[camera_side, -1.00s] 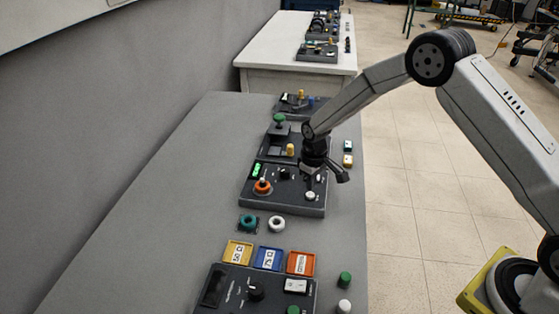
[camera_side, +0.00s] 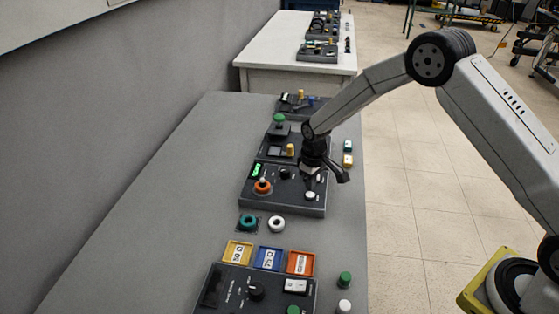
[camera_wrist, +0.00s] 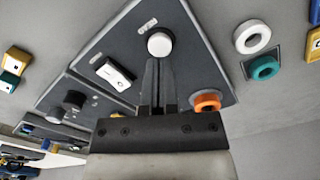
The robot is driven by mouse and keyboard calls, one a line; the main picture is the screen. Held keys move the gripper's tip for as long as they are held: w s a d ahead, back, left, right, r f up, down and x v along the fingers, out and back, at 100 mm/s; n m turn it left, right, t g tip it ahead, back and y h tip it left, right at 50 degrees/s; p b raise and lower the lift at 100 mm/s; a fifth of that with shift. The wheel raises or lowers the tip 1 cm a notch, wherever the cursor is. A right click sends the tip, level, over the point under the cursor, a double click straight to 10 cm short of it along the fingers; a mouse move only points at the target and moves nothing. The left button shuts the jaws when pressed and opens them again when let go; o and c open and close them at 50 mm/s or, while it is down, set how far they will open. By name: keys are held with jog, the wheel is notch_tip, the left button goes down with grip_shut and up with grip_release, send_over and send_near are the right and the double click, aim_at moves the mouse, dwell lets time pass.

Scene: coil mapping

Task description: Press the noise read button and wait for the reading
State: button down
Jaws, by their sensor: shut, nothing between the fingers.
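A dark panel (camera_side: 285,205) lies on the grey bench, with a round white button (camera_side: 310,195) near its front right corner. My gripper (camera_side: 311,186) is shut and empty, pointing down over the panel beside the button. In the wrist view my gripper (camera_wrist: 159,60) shows both fingers together. I cannot tell whether they touch the button. A small bright green display (camera_side: 256,169) shows on the panel's left side; its text is too small to read.
An orange ring (camera_side: 262,187) sits on the panel, left of my gripper. A white rectangular switch (camera_wrist: 115,74) is also on it. Green and white rings (camera_side: 277,223) and coloured trays (camera_side: 268,258) lie in front. The bench's left side is clear.

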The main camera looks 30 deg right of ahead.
aim_at(310, 194)
jog(key=shift+f, duration=1.25)
dwell(0.7)
jog(key=shift+r, duration=3.2)
jog(key=shift+s+r, duration=0.3)
jog(key=shift+r, duration=0.1)
jog(key=s+d+r+m+t, duration=0.1)
jog(key=s+r, duration=0.3)
jog(key=s, duration=0.7)
jog(key=s+d+r+m+t, duration=0.1)
jog(key=s+r, duration=0.4)
jog(key=s, duration=0.6)
jog(key=shift+s+d+m+t, duration=0.2)
jog(key=shift+s+m+t, duration=0.1)
jog(key=shift+m, duration=0.2)
